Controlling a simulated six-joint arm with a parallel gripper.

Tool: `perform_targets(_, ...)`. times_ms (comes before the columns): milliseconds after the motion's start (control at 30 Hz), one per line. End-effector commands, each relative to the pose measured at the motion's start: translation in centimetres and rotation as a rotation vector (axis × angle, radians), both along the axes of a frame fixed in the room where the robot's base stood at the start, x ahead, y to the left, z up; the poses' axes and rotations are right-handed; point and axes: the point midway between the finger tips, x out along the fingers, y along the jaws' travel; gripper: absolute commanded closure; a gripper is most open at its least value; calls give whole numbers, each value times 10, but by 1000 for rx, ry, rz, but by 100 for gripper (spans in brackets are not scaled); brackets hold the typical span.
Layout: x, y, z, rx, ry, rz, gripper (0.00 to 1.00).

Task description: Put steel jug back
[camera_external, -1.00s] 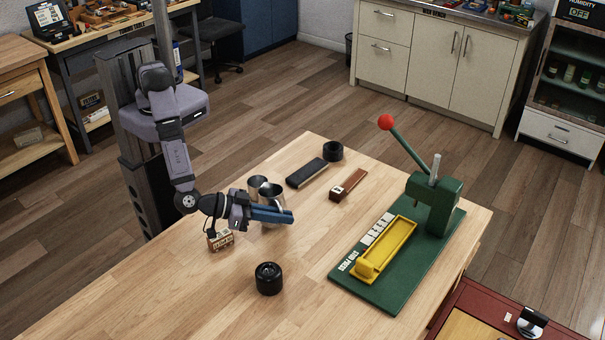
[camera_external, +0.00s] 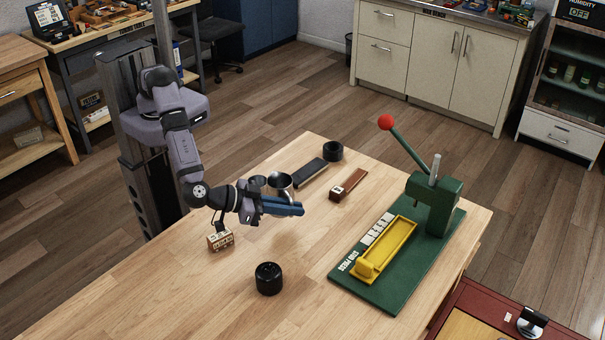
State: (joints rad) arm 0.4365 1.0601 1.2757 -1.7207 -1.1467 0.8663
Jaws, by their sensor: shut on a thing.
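My gripper (camera_external: 285,207) with its blue fingers is over the left middle of the wooden table. It is shut on a steel jug (camera_external: 280,183), a shiny round vessel whose upper part shows behind the fingers. The fingers and wrist hide the jug's lower part. The jug looks upright and seems to be above the table, though the exact gap cannot be told. A second steel vessel (camera_external: 257,181) is just left of it, mostly hidden behind my wrist.
A black cylinder (camera_external: 268,278) stands in front. A small labelled box (camera_external: 220,240) is near my wrist. A dark block (camera_external: 311,172), a black ring (camera_external: 333,151) and a brown block (camera_external: 348,186) lie behind. The green press (camera_external: 435,205) with a yellow tray (camera_external: 386,250) is at right.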

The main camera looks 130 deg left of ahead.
Motion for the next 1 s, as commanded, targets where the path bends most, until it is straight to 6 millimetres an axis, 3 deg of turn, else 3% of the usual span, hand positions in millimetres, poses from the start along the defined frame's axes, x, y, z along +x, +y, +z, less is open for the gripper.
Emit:
perform_targets(133, 7, 11, 38, -3, -9, -7, 100)
perform_targets(333, 14, 6, 65, -1, -4, -120, 100)
perform_targets(700, 23, -23, 41, -4, -4, -321, 100)
perform_targets(1000, 24, -26, 30, -5, -3, -339, 100)
